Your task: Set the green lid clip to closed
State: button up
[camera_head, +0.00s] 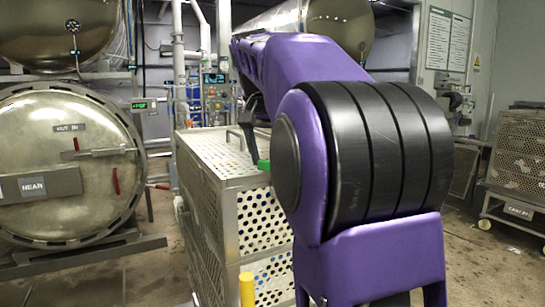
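The green lid clip (263,165) shows as a small green block at the top front edge of a perforated metal basket (229,182). My purple arm hides the basket's right side and may hide part of the clip. My gripper (251,150) shows only as a dark, narrow shape just above and left of the clip, pointing down. It is at or very close to the clip; I cannot tell whether they touch. Its finger opening cannot be made out. Whether the clip is open or closed cannot be read.
A round retort door (66,165) with a NEAR plate stands at the left. A yellow post (247,290) rises in front of the basket. Another perforated basket on a wheeled cart (515,208) stands at the far right. Some floor is clear at the lower left.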

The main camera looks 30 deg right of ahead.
jog(key=m, duration=0.2)
jog(key=m+g, duration=0.1)
jog(key=shift+w+d+m+h, duration=0.15)
jog(key=shift+w+m+h, duration=0.1)
jog(key=shift+m+h, duration=0.15)
jog(key=shift+w+d+m+g, duration=0.15)
jog(key=shift+m+g, duration=0.3)
jog(key=shift+m, duration=0.5)
jog(key=shift+d+m+g, duration=0.1)
jog(key=shift+m+g, duration=0.35)
jog(key=shift+m, duration=0.5)
jog(key=shift+r, duration=0.1)
jog(key=o, duration=1)
